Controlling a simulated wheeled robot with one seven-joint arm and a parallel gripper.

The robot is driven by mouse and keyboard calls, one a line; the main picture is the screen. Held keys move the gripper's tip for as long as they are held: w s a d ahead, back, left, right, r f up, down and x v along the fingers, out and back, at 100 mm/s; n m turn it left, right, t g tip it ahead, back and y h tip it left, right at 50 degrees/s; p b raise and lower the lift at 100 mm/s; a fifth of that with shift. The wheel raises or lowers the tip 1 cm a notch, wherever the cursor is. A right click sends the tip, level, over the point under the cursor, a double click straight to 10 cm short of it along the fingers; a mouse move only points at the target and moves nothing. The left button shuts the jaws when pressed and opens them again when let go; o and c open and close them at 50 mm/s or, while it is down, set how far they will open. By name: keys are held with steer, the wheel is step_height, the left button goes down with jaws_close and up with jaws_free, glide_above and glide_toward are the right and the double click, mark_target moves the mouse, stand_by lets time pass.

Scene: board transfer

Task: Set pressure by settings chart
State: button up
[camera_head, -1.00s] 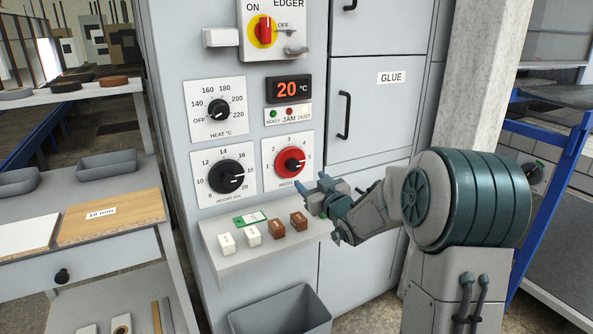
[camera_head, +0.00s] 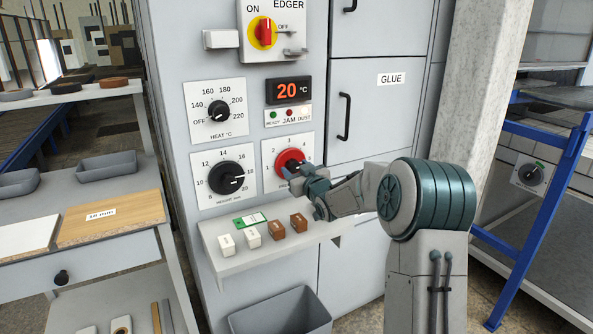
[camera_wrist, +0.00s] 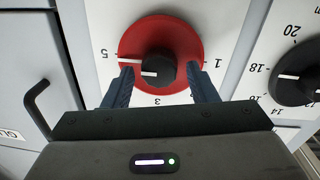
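The red pressure dial (camera_head: 289,157) with its black centre knob is on the grey machine's front, partly hidden by my gripper (camera_head: 291,171) in the head view. In the wrist view, the red dial (camera_wrist: 190,42) appears upside down, its white mark toward the 5 side. My gripper (camera_wrist: 164,87) is open and empty, one finger on each side of the black knob (camera_wrist: 160,66); I cannot tell whether they touch the dial.
The height dial (camera_head: 226,178) is left of the pressure dial, with the heat dial (camera_head: 219,111) above it. The shelf (camera_head: 232,263) below holds white and brown blocks. A grey bin (camera_head: 282,314) stands underneath. The glue door handle (camera_head: 345,115) is to the right.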

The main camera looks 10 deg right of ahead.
steer(key=c, duration=0.7)
steer(key=shift+c, duration=0.2)
steer(key=shift+f+b, duration=0.15)
steer(key=shift+b, duration=0.4)
steer(key=shift+f+n+b, duration=0.1)
steer(key=shift+n+b, duration=0.3)
steer(key=shift+b, duration=0.05)
steer(key=n+b, duration=0.3)
steer(key=b, duration=0.1)
steer(key=shift+a+f, duration=0.1)
steer(key=shift+f, duration=0.05)
steer(key=n+b, duration=0.2)
steer(key=b, duration=0.1)
steer(key=shift+r+n+b, duration=0.2)
steer(key=shift+n+b, duration=1.05)
steer(key=shift+n, duration=0.35)
